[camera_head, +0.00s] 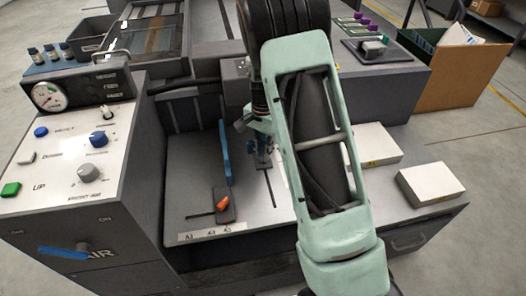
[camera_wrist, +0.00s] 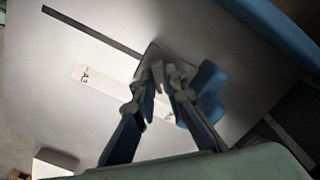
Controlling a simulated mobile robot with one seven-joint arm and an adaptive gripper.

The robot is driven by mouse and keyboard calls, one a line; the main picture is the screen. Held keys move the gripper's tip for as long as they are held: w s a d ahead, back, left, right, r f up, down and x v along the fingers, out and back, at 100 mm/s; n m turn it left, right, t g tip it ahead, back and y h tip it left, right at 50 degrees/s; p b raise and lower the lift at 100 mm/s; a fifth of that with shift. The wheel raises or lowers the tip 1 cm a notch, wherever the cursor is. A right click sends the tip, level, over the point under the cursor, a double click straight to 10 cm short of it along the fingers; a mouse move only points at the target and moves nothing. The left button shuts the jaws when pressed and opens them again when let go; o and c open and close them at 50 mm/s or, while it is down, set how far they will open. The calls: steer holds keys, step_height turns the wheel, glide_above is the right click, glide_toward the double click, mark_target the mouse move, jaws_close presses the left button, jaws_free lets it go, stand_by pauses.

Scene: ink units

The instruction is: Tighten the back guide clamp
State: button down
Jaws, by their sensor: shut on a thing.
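My gripper (camera_head: 262,150) is low over the grey feed table, with its tips at the inner end of a dark slot. In the wrist view, my gripper (camera_wrist: 168,78) has its fingertips close together on the top of a small grey clamp (camera_wrist: 155,55), which I take as the back guide clamp. The fingers hide most of its handle. A short blue guide (camera_wrist: 208,95) stands right beside this clamp. In the head view, my arm and fingers largely hide this clamp. Another dark clamp with an orange lever (camera_head: 222,203) sits nearer the table's front, left of my gripper.
A long blue side guide (camera_head: 224,152) stands left of my gripper. The control panel (camera_head: 75,155) rises at the left. White paper stacks (camera_head: 430,184) lie at the right. A label strip (camera_wrist: 105,85) lies near the clamp. The table's front is mostly clear.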

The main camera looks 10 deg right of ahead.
steer(key=c, duration=2)
jaws_free()
steer(key=shift+o, duration=0.2)
step_height(320, 180, up, 12)
